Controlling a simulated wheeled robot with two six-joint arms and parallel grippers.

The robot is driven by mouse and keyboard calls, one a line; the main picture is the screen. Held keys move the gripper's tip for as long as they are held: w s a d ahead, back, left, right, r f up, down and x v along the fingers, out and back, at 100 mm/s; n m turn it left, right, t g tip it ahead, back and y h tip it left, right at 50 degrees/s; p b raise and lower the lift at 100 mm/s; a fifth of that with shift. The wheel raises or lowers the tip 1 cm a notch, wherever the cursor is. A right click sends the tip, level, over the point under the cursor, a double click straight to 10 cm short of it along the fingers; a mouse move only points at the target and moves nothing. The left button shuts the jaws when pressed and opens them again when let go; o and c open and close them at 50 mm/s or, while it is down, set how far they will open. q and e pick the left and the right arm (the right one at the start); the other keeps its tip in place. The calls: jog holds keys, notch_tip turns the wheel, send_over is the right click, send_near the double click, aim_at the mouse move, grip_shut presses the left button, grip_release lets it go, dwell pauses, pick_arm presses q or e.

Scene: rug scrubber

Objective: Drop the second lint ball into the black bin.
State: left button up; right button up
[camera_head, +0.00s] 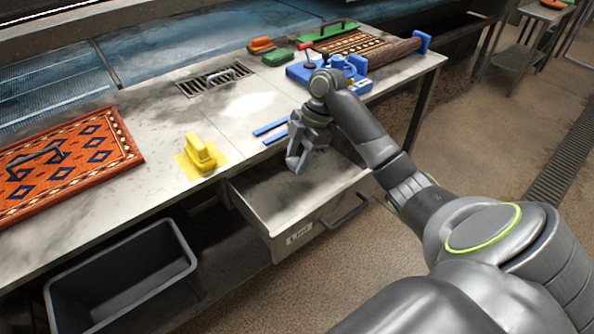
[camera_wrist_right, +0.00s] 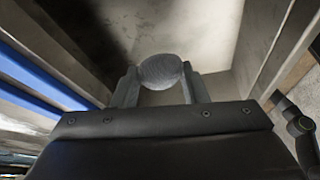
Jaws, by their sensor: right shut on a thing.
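My right gripper (camera_head: 297,164) is over the open drawer (camera_head: 262,214), whose front carries a label. In the right wrist view my right gripper (camera_wrist_right: 160,88) is shut on a round grey lint ball (camera_wrist_right: 161,70), with the pale drawer floor (camera_wrist_right: 205,40) below it. The lint ball cannot be made out in the head view. The black bin (camera_head: 125,282) stands at the lower left, below the table's front edge, and the part of its inside that shows looks empty. My left gripper is not in view.
The table (camera_head: 225,105) holds a patterned red rug (camera_head: 70,162), a yellow brush (camera_head: 201,153), blue strips (camera_head: 272,127), a drain grate (camera_head: 213,78) and a blue tool (camera_head: 330,72) near a rolled rug (camera_head: 385,52). The open drawer juts out to the right of the bin.

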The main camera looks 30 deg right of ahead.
jog(key=shift+r, duration=1.05)
